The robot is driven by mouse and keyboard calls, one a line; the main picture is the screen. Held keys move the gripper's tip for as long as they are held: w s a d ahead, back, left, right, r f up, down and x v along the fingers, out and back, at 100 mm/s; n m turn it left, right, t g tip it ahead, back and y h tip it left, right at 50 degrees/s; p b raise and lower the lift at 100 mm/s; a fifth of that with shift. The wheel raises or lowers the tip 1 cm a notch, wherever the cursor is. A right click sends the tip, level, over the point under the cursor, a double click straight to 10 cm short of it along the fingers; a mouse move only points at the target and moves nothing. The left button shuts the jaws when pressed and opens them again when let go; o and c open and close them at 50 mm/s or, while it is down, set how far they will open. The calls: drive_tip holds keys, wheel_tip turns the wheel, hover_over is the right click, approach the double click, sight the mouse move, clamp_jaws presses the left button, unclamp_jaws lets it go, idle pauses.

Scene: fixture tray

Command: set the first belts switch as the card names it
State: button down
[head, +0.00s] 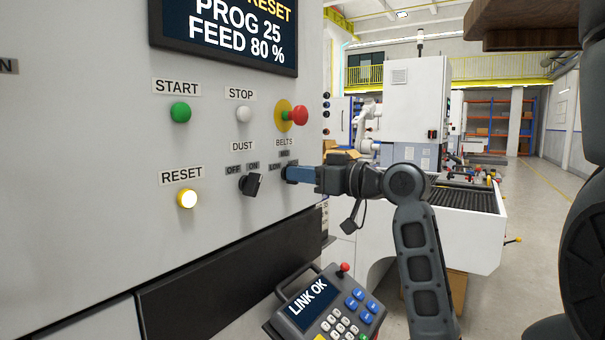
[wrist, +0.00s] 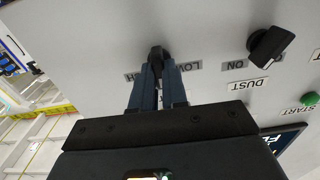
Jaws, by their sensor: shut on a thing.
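The belts switch is a black rotary knob (wrist: 154,53), set on the grey panel under the BELTS label (head: 284,142). LOW and part of HIGH show beside it in the wrist view, and a partly covered MID label sits above it in the head view. My gripper (wrist: 157,72) has its blue fingers shut on the knob, one on each side. In the head view my gripper (head: 292,173) reaches in from the right and mostly covers the knob, so its pointer direction cannot be told. I see no card in either view.
Left of it is the DUST switch (head: 252,185), with the lit RESET button (head: 187,198) further left. The red emergency button (head: 298,115) juts out just above. A pendant (head: 325,308) reading LINK OK is below. A screen (head: 228,35) shows PROG 25, FEED 80 %.

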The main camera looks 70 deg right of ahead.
drive_tip(key=m+p, duration=0.8)
drive_tip(key=shift+d+m, duration=0.15)
drive_tip(key=shift+m, duration=0.15)
drive_tip(key=shift+f, duration=0.1)
idle(0.5)
drive_tip(key=c, duration=1.1)
unclamp_jaws()
drive_tip(key=shift+c, duration=0.2)
drive_tip(key=shift+s, duration=0.1)
